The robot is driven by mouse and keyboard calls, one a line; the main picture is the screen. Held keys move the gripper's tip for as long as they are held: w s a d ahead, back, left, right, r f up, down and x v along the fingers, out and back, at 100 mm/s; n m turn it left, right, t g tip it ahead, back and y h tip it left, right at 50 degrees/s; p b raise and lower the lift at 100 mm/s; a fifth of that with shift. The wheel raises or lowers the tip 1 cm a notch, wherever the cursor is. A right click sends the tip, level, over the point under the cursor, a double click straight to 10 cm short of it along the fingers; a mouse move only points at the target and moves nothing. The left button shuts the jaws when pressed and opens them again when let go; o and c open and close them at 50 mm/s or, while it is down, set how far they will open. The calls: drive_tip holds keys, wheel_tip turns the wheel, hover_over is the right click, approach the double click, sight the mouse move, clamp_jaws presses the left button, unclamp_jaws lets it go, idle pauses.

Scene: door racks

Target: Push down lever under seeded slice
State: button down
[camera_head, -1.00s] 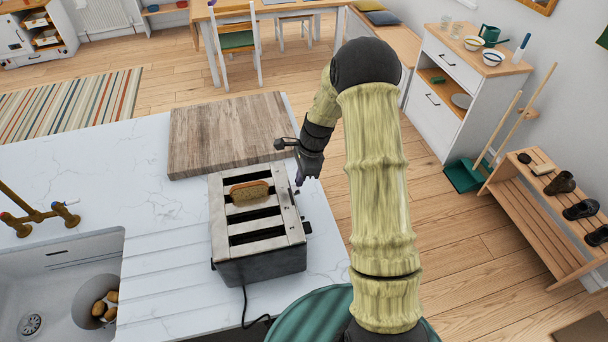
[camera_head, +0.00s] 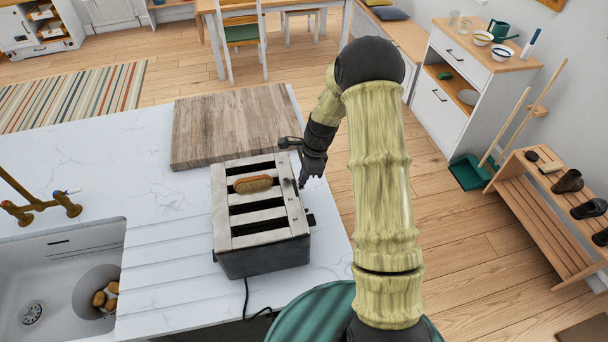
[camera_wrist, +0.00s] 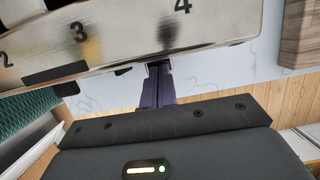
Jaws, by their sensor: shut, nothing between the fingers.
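The metal toaster (camera_head: 262,260) stands on the white counter, with several long slots on top. In the wrist view the shut purple-grey fingers (camera_wrist: 158,87) reach the toaster's lower edge below the number 4. The lever there is mostly hidden. Another dark lever (camera_head: 310,219) sticks out nearer the front.
A wooden board (camera_head: 230,120) lies just behind the toaster. A sink (camera_head: 60,280) is at the left, with a bowl inside. The power cord (camera_head: 246,300) hangs from the toaster's front. The counter's right edge runs close beside the toaster.

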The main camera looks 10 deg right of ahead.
drive_tip(key=x, duration=0.1)
drive_tip(key=b+x, duration=0.1)
drive_tip(key=shift+d+f, duration=0.25)
drive_tip(key=shift+f, duration=0.2)
drive_tip(key=d, duration=0.1)
drive_tip(key=d+r, duration=0.1)
drive_tip(key=d, duration=0.2)
drive_tip(key=shift+r+p, duration=0.3)
drive_tip(key=shift+p, duration=0.05)
idle(0.3)
